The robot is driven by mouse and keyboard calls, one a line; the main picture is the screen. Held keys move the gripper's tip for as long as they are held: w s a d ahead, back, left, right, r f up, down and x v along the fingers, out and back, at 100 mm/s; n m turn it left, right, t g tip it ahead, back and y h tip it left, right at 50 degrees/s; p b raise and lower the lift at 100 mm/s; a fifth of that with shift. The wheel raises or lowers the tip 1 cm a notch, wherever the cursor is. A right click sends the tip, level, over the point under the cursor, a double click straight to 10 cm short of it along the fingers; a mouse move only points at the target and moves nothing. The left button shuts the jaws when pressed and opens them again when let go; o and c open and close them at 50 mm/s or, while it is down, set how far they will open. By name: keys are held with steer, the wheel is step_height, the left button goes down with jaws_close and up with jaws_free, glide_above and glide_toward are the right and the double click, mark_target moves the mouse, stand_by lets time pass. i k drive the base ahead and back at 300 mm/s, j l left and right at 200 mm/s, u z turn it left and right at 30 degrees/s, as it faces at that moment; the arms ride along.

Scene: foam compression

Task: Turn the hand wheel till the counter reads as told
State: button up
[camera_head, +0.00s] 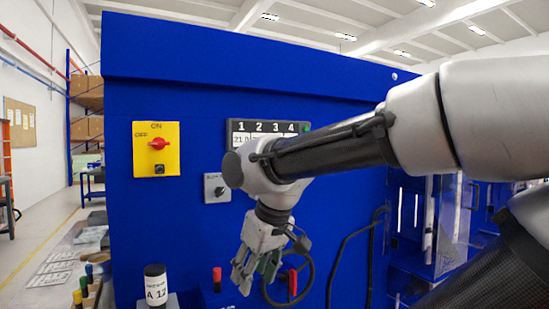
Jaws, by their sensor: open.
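My gripper (256,273) hangs below my wrist, fingers pointing down, in front of the blue machine (350,90). It is open and I see nothing between its fingers. I cannot make out a hand wheel for certain; a dark curved loop (308,276) shows just behind and to the right of the gripper, and I cannot tell whether it is a wheel rim or a cable. A panel marked 1 to 4 (268,127) is on the machine above my wrist. My arm hides most of its lower part, so I cannot read a counter there.
A yellow plate with a red ON/OFF switch (158,144) and a small grey knob plate (217,187) are on the machine. A bottle labelled A 12 (156,287) and red handles (217,276) stand low in front. Coloured-capped items (83,285) lie at lower left.

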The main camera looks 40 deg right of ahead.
mark_target(289, 277)
steer(key=z, duration=1.05)
